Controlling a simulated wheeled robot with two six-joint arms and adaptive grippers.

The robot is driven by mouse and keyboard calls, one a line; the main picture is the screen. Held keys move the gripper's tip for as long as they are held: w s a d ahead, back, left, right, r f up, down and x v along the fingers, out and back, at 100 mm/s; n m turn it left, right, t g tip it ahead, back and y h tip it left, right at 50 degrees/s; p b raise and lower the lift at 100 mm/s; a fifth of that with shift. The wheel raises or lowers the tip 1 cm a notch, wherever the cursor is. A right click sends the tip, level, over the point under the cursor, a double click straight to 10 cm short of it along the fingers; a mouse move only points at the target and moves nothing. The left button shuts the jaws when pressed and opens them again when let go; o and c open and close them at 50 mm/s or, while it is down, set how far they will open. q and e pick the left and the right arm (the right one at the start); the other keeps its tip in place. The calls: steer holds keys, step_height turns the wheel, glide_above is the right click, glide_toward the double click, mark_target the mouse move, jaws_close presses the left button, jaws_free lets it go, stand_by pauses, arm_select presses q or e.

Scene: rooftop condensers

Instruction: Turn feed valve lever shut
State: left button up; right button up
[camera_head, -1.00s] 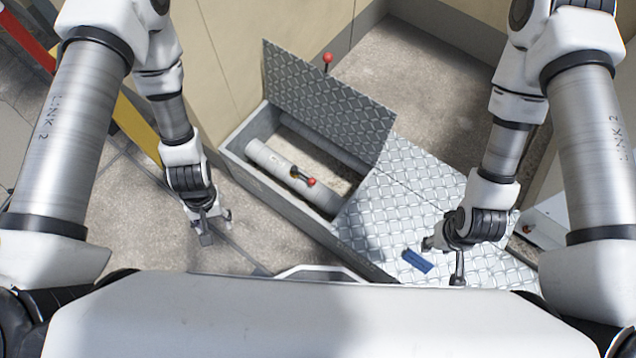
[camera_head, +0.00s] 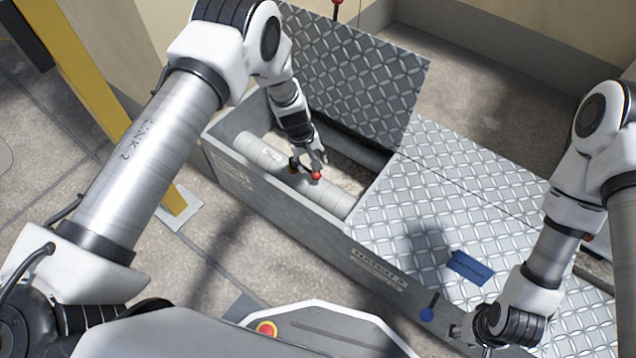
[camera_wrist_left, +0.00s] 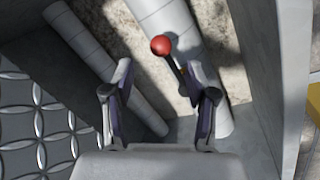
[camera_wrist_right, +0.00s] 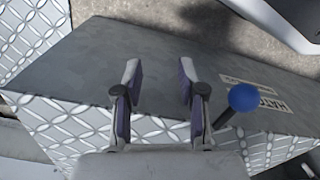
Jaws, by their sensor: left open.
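The feed valve lever (camera_head: 315,176), with a red ball knob, sits on a pale pipe (camera_head: 264,155) inside the open trench. Its knob also shows in the left wrist view (camera_wrist_left: 160,45). My left gripper (camera_head: 316,160) reaches into the trench beside the knob. Its fingers are open, with the knob ahead of their tips and the lever's rod close to the right finger in its wrist view. My right gripper (camera_wrist_right: 158,75) is open and empty over the trench's front edge. It also shows, partly, in the head view (camera_head: 462,334).
A raised chequer-plate lid (camera_head: 350,75) stands behind the trench opening. Flat chequer plate (camera_head: 440,205) with a blue tag (camera_head: 470,267) covers the right side. A blue-knobbed lever (camera_wrist_right: 243,97) stands beside my right gripper. A darker pipe (camera_head: 350,145) runs behind the pale one.

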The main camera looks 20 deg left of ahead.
mark_target(305, 169)
arm_select(q)
steer(key=f+b, duration=0.1)
steer(key=f, duration=0.1)
steer(key=f+b, duration=0.1)
steer(key=f, duration=0.1)
steer(key=d+f, duration=0.1)
steer(key=f, duration=0.1)
steer(key=shift+w+f+b, duration=0.35)
steer(key=shift+b, duration=0.05)
jaws_close()
